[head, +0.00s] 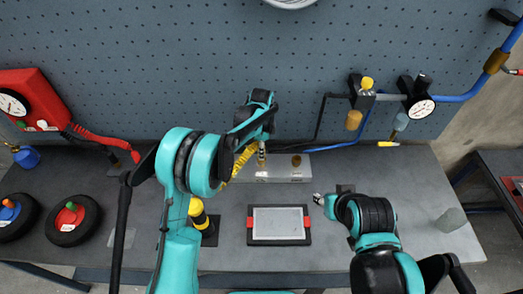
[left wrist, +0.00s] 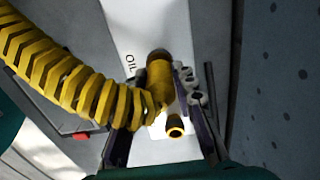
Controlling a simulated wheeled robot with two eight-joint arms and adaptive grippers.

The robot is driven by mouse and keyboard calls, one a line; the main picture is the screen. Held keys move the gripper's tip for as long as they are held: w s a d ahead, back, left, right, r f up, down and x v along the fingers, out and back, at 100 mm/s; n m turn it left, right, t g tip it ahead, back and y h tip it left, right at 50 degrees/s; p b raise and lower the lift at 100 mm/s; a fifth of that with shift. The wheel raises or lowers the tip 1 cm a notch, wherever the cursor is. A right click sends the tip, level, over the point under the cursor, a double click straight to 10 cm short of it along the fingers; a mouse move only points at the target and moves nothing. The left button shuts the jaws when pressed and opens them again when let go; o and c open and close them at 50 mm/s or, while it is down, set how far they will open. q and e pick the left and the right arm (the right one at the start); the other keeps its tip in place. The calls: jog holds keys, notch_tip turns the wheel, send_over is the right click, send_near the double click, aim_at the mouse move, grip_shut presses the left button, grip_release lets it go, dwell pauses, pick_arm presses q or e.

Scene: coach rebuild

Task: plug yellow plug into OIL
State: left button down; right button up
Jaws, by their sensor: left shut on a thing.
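The yellow plug (left wrist: 159,80) is at the end of a yellow ribbed hose, between the fingers of my left gripper (head: 262,157) in the left wrist view. The left gripper is shut on the plug, over the silver block (head: 245,178) at the back of the bench. The printed word OIL (left wrist: 130,65) shows on the block just beside the plug. The fingers and hose hide the plug's tip, so I cannot tell whether it is in a socket. My right gripper (head: 318,199) is low over the bench, right of the tablet; its jaws are unclear.
A brass socket (head: 296,160) stands on the block's right part. The yellow hose (head: 240,162) runs down left to a yellow and black fitting (head: 199,216). A tablet with red grips (head: 279,224) lies in front. Wheels (head: 73,219) lie left. The pegboard (head: 190,60) stands close behind.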

pick_arm(q)
jog(key=shift+f+b, duration=0.5)
jog(key=shift+f, duration=0.2)
jog(key=c, duration=1.2)
grip_release()
jog(key=shift+o, duration=0.2)
jog(key=shift+r, duration=0.1)
notch_tip(320, 180, up, 12)
jog(key=shift+f, duration=0.1)
